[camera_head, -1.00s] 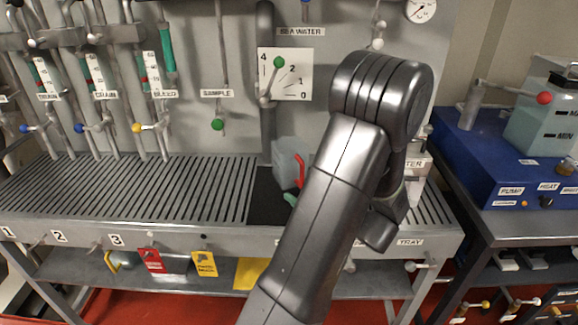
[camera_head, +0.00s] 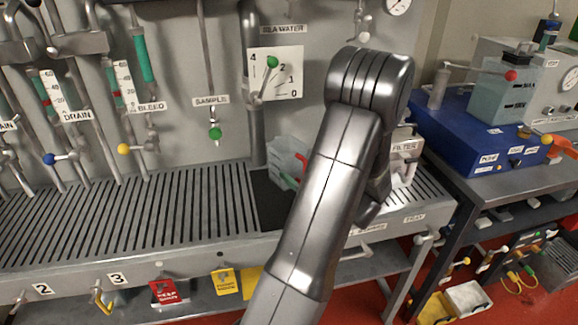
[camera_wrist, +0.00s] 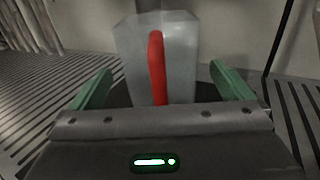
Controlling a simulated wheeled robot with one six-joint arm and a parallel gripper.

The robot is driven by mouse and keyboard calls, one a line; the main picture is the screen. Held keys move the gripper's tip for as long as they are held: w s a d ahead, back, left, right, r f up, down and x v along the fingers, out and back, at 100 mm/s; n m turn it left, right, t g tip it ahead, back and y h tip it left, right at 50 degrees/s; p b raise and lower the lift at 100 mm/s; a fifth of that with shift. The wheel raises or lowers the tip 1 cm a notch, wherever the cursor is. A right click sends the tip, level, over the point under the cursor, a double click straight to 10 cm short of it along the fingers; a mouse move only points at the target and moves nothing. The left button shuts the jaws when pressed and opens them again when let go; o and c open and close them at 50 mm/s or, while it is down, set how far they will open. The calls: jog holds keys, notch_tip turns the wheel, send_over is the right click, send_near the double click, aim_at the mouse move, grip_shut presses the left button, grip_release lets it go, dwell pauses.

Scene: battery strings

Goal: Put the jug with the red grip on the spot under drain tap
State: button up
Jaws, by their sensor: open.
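The jug (camera_head: 286,152) is a pale translucent container standing on a dark square (camera_head: 268,207) of the slatted bench. Its red grip (camera_wrist: 157,66) faces my gripper in the wrist view. My gripper (camera_wrist: 163,84) has its green fingers apart, one on each side of the jug; whether they touch it I cannot tell. In the head view my arm hides most of the gripper and part of the jug. Two taps hang by DRAIN labels; the labelled drain tap with a blue knob (camera_head: 50,159) is at the left, above the slats.
The slatted tray (camera_head: 130,222) is clear left of the jug. A yellow-knobbed tap (camera_head: 124,149) and a green-knobbed sample tap (camera_head: 214,133) hang above it. The grey panel stands close behind. A blue unit (camera_head: 465,135) with a clear tank stands at the right.

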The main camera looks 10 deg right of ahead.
aim_at(297, 165)
jog(key=x, duration=0.4)
jog(key=shift+a, duration=0.1)
jog(key=c, duration=1)
jog(key=shift+c, duration=0.2)
jog(key=shift+s+r, duration=0.1)
